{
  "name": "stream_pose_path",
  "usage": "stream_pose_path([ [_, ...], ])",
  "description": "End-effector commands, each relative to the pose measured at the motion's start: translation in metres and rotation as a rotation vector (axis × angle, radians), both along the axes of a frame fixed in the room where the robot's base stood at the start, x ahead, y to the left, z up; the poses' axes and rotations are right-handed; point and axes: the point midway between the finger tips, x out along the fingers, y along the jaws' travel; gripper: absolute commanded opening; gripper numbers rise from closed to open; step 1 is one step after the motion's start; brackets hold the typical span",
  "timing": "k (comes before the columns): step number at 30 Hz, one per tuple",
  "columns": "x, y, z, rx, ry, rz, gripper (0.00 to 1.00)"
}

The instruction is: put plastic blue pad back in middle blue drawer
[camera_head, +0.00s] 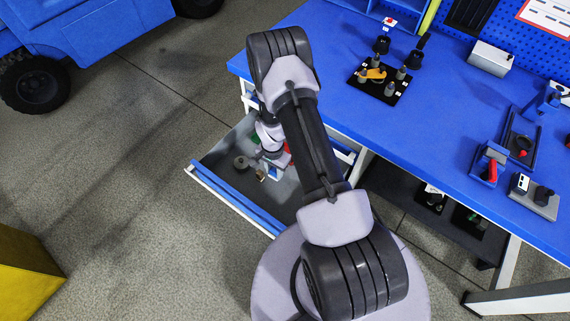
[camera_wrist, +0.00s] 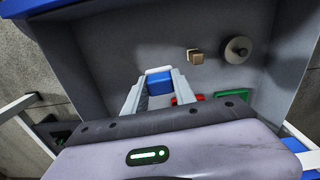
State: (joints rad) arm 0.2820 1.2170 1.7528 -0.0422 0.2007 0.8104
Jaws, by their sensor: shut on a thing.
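The blue pad (camera_wrist: 159,82) is between the two pale fingers of my gripper (camera_wrist: 158,88) in the wrist view. My gripper is shut on it. The drawer (camera_head: 232,203) is pulled out below the blue workbench, with a blue and white front edge. Its grey inside also shows in the wrist view (camera_wrist: 130,45). My gripper is inside or just over the drawer; I cannot tell whether the pad touches its floor. In the head view my arm hides the pad and part of the drawer.
In the drawer lie a grey round piece (camera_wrist: 237,49), a small tan block (camera_wrist: 194,56), a green piece (camera_wrist: 232,95) and a red piece (camera_wrist: 187,99), close to my gripper. The blue workbench (camera_head: 445,130) carries several fixtures. A yellow box (camera_head: 25,270) stands at lower left.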

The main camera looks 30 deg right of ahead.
Motion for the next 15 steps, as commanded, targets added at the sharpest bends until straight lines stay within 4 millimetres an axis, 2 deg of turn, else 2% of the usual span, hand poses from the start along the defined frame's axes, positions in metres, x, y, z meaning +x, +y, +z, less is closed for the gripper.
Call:
stream_pose_path([
  [1, -0.004, -0.003, -0.012, 0.000, 0.001, -0.032, 0.00],
  [5, -0.007, -0.006, -0.032, 0.000, 0.000, -0.074, 0.00],
  [12, -0.008, -0.005, -0.090, 0.000, 0.000, -0.074, 0.00],
  [15, -0.007, -0.005, -0.108, 0.000, 0.000, -0.074, 0.00],
])
